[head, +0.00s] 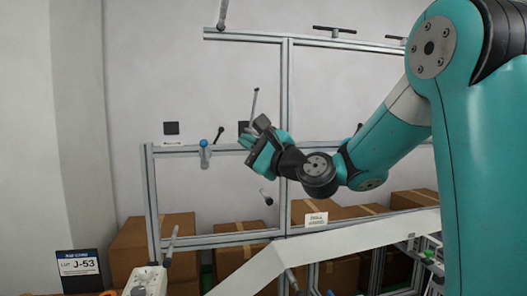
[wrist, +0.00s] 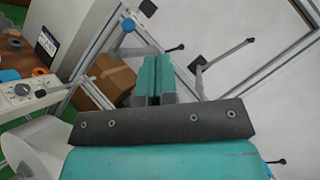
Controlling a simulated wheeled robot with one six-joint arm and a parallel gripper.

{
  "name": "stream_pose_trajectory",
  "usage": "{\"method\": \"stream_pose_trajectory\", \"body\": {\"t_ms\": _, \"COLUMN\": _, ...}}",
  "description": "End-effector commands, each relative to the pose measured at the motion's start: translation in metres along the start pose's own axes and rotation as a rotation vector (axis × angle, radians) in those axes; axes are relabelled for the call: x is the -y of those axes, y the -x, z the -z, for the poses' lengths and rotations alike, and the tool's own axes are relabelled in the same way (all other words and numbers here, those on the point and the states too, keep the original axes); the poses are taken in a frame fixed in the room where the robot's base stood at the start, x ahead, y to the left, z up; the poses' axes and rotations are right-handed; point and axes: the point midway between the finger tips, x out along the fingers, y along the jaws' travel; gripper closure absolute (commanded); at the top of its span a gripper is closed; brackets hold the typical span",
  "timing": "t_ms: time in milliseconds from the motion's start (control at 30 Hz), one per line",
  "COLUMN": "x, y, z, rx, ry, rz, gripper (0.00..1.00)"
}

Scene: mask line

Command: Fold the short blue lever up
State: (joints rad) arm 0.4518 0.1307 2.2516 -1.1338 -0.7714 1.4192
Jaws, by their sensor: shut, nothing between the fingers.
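The short lever with a blue ball knob (head: 203,144) is on the upper rail of the metal frame, left of my gripper. In the wrist view its blue knob (wrist: 127,26) is beyond and to the left of my fingertips. Its exact tilt is hard to tell. My gripper (head: 250,140) is by the same rail, to the right of the blue lever and apart from it. In the wrist view the teal fingers (wrist: 154,72) are together with nothing between them.
A longer grey lever (head: 253,104) rises right behind my gripper; it also shows in the wrist view (wrist: 226,52). A black-knobbed lever (head: 218,135) stands just right of the blue one. Another dark-tipped lever (head: 266,197) hangs below. Cardboard boxes (head: 150,240) stand behind the frame.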

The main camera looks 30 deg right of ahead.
Motion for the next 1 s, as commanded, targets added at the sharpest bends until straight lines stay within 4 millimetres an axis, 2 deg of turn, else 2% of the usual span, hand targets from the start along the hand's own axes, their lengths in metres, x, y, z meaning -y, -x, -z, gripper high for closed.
{"method": "stream_pose_trajectory", "body": {"t_ms": 100, "x": 0.011, "y": 0.019, "z": -0.003, "rx": -0.006, "ry": 0.006, "rz": 0.006, "gripper": 1.0}}
{"method": "stream_pose_trajectory", "body": {"t_ms": 300, "x": 0.02, "y": 0.032, "z": -0.01, "rx": -0.003, "ry": 0.003, "rz": 0.002, "gripper": 1.0}}
{"method": "stream_pose_trajectory", "body": {"t_ms": 867, "x": 0.02, "y": 0.033, "z": -0.012, "rx": -0.001, "ry": 0.0, "rz": 0.0, "gripper": 1.0}}
{"method": "stream_pose_trajectory", "body": {"t_ms": 967, "x": 0.012, "y": 0.032, "z": -0.016, "rx": 0.006, "ry": 0.023, "rz": -0.027, "gripper": 1.0}}
{"method": "stream_pose_trajectory", "body": {"t_ms": 1000, "x": 0.003, "y": 0.032, "z": -0.02, "rx": 0.013, "ry": 0.053, "rz": -0.061, "gripper": 1.0}}
